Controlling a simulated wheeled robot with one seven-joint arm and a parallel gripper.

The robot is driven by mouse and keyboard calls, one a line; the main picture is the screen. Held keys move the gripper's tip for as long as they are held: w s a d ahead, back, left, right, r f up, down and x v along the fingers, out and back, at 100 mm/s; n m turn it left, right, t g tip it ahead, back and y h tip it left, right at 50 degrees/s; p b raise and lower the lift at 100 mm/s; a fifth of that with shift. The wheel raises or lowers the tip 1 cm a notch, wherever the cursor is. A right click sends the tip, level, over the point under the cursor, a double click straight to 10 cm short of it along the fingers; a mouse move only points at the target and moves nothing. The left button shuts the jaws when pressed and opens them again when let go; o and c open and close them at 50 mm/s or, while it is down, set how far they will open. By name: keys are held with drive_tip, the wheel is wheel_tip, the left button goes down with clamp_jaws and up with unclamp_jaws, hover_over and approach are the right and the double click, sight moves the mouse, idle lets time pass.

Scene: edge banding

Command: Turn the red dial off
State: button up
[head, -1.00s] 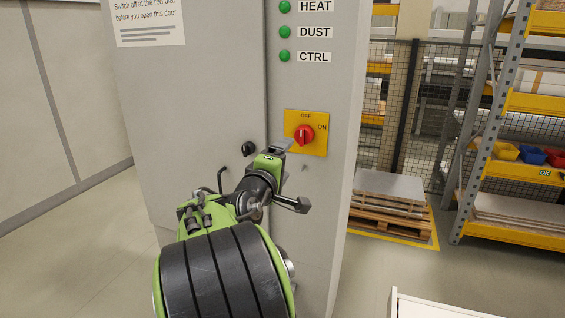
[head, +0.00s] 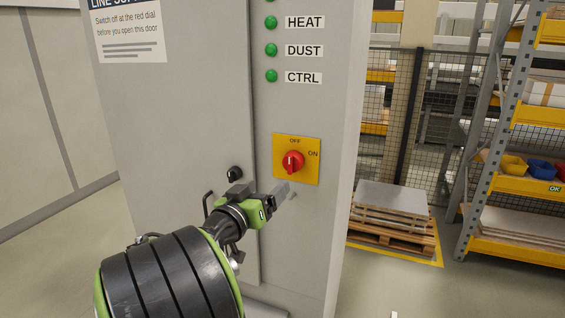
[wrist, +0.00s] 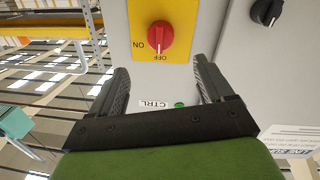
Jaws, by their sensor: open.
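The red dial (head: 293,162) sits on a yellow plate (head: 310,172) on the grey cabinet front. OFF is printed above it and ON at its upper right. My gripper (head: 280,191) is just below the dial in the head view, apart from it. In the wrist view, my gripper (wrist: 160,75) is open and empty, with the red dial (wrist: 160,40) beyond the fingertips, sideways between them. There OFF reads below the dial and ON to its left.
Green lamps (head: 271,50) with labels are above. A pallet of boards (head: 393,215) and shelving (head: 500,180) stand at the right. The floor at left is clear.

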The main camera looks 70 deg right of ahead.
sight(288, 167)
drive_tip(key=d+p, duration=0.1)
drive_tip(key=d, duration=0.3)
drive_tip(key=s+d+p, duration=0.1)
drive_tip(key=d, duration=0.3)
drive_tip(key=s+d+p, duration=0.1)
drive_tip(key=d, duration=0.3)
drive_tip(key=shift+r+p, duration=0.15)
drive_tip(key=shift+p, duration=0.25)
drive_tip(key=shift+d, duration=0.5)
drive_tip(key=shift+a, duration=0.1)
drive_tip(key=c, duration=1)
drive_tip(key=shift+f+m+b, duration=0.3)
drive_tip(key=shift+m+b, duration=0.1)
drive_tip(key=shift+b, duration=0.6)
drive_tip(key=shift+c, duration=0.2)
drive_tip(key=shift+r+m+b, duration=0.1)
drive_tip(key=shift+m+b, duration=0.2)
drive_tip(key=shift+b, duration=0.15)
drive_tip(key=o, duration=1)
drive_tip(key=shift+o, duration=0.2)
